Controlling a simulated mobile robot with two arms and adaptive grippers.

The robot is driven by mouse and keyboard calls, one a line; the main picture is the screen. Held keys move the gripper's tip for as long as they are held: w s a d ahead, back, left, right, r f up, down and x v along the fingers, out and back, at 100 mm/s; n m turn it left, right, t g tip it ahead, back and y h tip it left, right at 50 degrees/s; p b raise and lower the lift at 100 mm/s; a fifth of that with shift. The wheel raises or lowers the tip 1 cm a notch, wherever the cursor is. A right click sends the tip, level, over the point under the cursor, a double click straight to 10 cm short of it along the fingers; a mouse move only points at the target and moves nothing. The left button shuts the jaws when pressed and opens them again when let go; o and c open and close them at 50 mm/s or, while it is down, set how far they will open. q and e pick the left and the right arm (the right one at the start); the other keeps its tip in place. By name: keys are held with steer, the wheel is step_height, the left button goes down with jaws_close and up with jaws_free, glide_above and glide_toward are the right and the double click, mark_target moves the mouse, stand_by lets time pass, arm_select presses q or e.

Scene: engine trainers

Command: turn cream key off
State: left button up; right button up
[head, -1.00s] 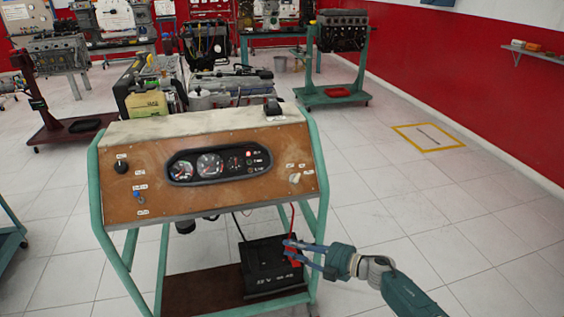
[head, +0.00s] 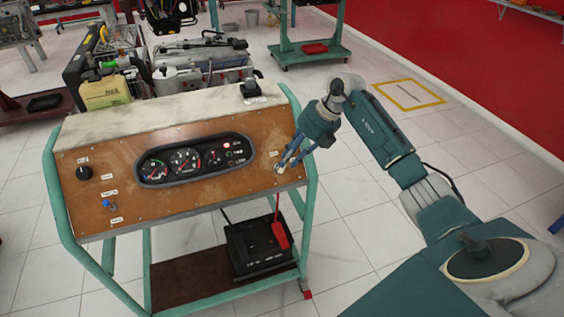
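The cream key (head: 281,169) is a small pale knob at the right end of the brown instrument panel (head: 215,195). In the head view it is partly hidden by my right gripper (head: 285,166). The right gripper points down and left at the panel, with its blue fingertips at the key. Both fingers show with a narrow space between them, but I cannot tell whether they grip the key or only stand around it. The key's turn angle is too small to read. My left gripper is not in view.
The panel has a gauge cluster (head: 195,160), a black knob (head: 84,173) and a blue key (head: 108,205) at its left. A black battery (head: 258,248) with a red clamp (head: 279,234) sits on the shelf below. Floor to the right is clear.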

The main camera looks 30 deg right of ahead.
steer(key=x, duration=0.4)
steer(key=shift+a+p, duration=0.1)
steer(key=shift+p, duration=0.2)
steer(key=shift+f, duration=0.1)
jaws_close()
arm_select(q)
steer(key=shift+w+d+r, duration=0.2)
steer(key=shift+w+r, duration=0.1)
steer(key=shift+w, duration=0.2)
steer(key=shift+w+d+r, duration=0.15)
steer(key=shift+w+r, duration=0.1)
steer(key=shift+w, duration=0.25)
arm_select(e)
steer(key=n+g+h, duration=0.1)
steer(key=n+h, duration=0.1)
steer(key=n, duration=0.1)
steer(key=shift+w+a, duration=0.1)
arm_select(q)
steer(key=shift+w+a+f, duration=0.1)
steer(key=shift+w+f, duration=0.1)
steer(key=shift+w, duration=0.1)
arm_select(e)
steer(key=shift+a+n+g+h, duration=0.2)
steer(key=shift+n+g+h, duration=0.5)
steer(key=shift+n+h, duration=0.55)
steer(key=shift+n, duration=0.25)
